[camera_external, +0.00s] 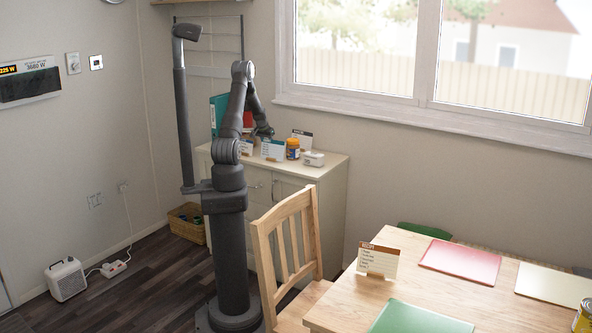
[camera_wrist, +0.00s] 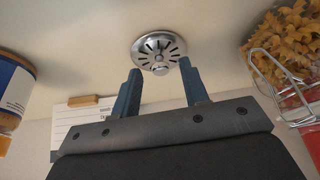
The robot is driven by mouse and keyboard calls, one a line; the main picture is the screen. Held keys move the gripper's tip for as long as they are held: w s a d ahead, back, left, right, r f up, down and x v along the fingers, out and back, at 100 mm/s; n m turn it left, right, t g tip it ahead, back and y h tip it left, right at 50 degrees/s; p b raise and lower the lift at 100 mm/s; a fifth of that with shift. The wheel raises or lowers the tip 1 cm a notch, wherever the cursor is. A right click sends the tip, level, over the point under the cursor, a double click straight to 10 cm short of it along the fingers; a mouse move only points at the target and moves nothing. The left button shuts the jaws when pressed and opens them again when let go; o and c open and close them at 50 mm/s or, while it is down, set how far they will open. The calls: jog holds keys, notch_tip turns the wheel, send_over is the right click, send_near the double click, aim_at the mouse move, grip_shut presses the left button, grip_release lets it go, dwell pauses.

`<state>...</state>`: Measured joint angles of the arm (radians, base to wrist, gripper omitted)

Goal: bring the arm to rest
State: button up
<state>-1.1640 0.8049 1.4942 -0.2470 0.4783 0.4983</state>
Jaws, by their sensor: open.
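My gripper (camera_external: 263,132) hangs over the cream cabinet (camera_external: 331,172) at the back wall, at the end of my bent arm. In the wrist view its two blue fingers (camera_wrist: 160,67) are apart, with nothing held between them. A round, slotted metal strainer (camera_wrist: 159,50) lies on the pale surface just beyond the fingertips. I cannot tell how far the fingers are from it. The strainer cannot be made out in the external view.
A jar (camera_external: 293,148) with a blue label and a white box (camera_external: 314,159) stand on the cabinet. Cards (camera_external: 272,151) and a teal binder (camera_external: 217,112) are close by. A wire object (camera_wrist: 283,85) is right in the wrist view. A chair (camera_external: 290,245) and table (camera_external: 345,310) stand in front.

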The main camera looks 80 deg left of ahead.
jog(key=v, duration=1.1)
jog(key=x, duration=1.2)
jog(key=shift+w+f, duration=0.1)
jog(key=shift+f, duration=0.25)
notch_tip(320, 180, up, 16)
jog(key=w+d+m+t+h, duration=0.1)
jog(key=w+d+m, duration=0.1)
jog(key=w+d, duration=0.7)
jog(key=w+d+m, duration=0.2)
jog(key=w+d, duration=0.3)
jog(key=w, duration=0.9)
jog(key=w+d+m, duration=0.1)
jog(key=w+d, duration=0.4)
jog(key=d, duration=0.3)
jog(key=w+d+m+h, duration=0.1)
jog(key=w+d+m, duration=0.1)
jog(key=w+d, duration=0.3)
jog(key=w+d+m+h, duration=0.1)
jog(key=w+d, duration=0.5)
jog(key=d, duration=0.6)
jog(key=shift+m+t, duration=0.3)
jog(key=shift+m, duration=0.2)
jog(key=shift+o, duration=0.2)
jog(key=shift+w+f, duration=0.1)
jog(key=shift+f, duration=0.05)
